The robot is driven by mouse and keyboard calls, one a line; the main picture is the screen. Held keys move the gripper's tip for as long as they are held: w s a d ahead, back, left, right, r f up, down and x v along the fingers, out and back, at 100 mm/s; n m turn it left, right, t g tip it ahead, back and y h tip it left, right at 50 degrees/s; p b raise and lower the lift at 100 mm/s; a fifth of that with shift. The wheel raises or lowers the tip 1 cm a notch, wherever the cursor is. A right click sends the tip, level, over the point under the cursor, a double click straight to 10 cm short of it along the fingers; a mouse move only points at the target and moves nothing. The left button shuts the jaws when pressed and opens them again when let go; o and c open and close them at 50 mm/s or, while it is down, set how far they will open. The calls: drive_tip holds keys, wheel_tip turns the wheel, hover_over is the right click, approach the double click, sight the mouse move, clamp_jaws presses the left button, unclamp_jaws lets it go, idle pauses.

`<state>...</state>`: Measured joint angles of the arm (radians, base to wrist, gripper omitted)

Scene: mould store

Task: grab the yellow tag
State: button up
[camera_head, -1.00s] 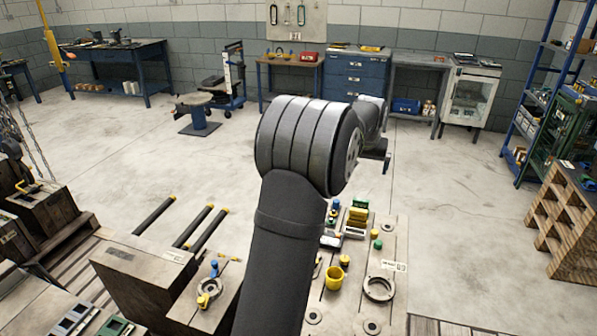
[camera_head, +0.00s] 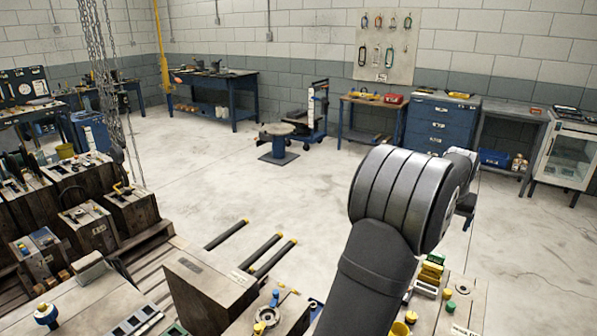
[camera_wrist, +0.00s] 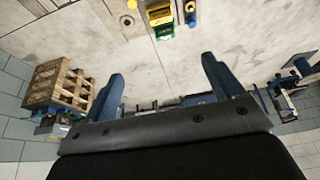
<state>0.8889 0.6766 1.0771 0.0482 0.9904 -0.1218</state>
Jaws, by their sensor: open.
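I cannot make out for sure which thing is the yellow tag. A row of small yellow and green pieces (camera_head: 432,270) lies on the mould plate (camera_head: 469,300), below my arm in the head view. In the wrist view the yellow and green pieces (camera_wrist: 160,20) are at the top, beyond the fingertips and apart from them. My gripper (camera_wrist: 161,68) is open, with nothing between its two blue fingers. In the head view my arm hides most of it.
A yellow cup (camera_head: 400,328) stands on the plate near the bottom edge. Black bars with yellow ends (camera_head: 262,250) lie to the left. A pegboard (camera_head: 384,58) with small hanging items is on the back wall. The floor (camera_head: 300,195) between is mostly clear.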

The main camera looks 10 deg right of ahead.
approach(433, 265)
drive_tip(key=x, duration=0.4)
drive_tip(key=shift+s+d+f, duration=0.2)
drive_tip(key=shift+f, duration=0.1)
drive_tip(key=shift+w+x, duration=0.2)
drive_tip(key=shift+x, duration=2.95)
drive_tip(key=shift+a, duration=0.2)
drive_tip(key=shift+c, duration=0.4)
drive_tip(key=c, duration=1)
